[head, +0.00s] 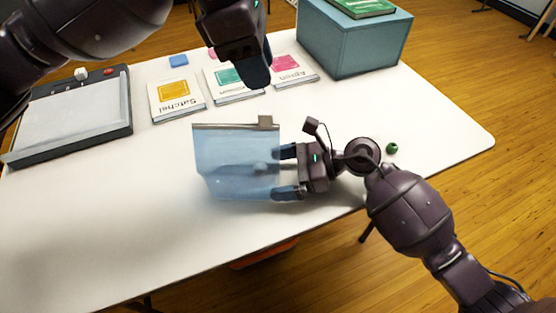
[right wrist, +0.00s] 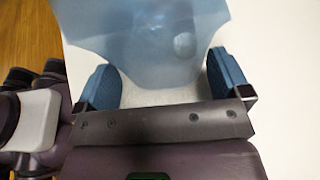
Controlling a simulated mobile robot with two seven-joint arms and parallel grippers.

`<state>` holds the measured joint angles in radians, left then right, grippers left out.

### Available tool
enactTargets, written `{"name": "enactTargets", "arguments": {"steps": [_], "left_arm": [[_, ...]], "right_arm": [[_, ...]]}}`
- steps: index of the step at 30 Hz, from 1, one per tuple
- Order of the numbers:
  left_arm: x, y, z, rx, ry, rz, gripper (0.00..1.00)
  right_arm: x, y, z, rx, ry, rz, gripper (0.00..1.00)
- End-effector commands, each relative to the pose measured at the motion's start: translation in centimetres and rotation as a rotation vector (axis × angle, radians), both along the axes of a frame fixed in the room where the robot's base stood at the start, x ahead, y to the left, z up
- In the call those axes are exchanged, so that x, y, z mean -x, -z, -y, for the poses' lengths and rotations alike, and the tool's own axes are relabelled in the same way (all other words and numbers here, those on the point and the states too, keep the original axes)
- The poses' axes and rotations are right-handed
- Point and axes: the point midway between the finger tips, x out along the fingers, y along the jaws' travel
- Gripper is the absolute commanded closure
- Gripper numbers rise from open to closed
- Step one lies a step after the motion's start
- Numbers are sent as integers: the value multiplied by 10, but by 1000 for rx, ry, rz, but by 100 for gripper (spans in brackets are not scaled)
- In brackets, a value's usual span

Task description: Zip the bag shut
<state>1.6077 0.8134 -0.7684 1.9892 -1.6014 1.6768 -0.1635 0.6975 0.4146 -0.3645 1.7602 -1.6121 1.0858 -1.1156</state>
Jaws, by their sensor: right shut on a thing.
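The translucent blue bag (head: 225,165) lies on the white table, with a dark strip along its far edge. A small grey-brown slider (head: 265,122) sits near the right end of that strip. A vague rounded shape shows in the bag, also in the right wrist view (right wrist: 184,45). My right gripper (head: 288,172) is at the bag's right side, its blue fingers (right wrist: 160,85) wide apart and shut on the bag between them. My left gripper (head: 257,75) hangs beyond the bag, clear of it, pointing down; its finger spacing is hidden.
A teal box (head: 352,45) with a green book (head: 360,7) on it stands at the back right. Several flat packets, including a yellow-fronted one (head: 175,95), lie behind the bag. A framed grey panel (head: 75,112) is at left. A green bead (head: 392,148) lies near the right edge.

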Motion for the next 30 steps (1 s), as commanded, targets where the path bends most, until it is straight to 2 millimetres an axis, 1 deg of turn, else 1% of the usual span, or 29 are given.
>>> {"name": "enactTargets", "arguments": {"steps": [7,8,17,20,23,30], "left_arm": [[0,-1,0,0,-1,-1,64],[0,-1,0,0,-1,-1,64],[0,-1,0,0,0,1,64],[1,-4,0,0,0,4,64],[2,-9,0,0,0,10,64],[3,-17,0,0,0,22,64]], "right_arm": [[0,0,0,0,0,0,18],[0,0,0,0,0,0,0],[0,-1,3,1,1,0,0],[0,-4,11,2,2,2,0],[0,-9,26,3,2,3,0],[0,-21,68,4,2,2,0]]}}
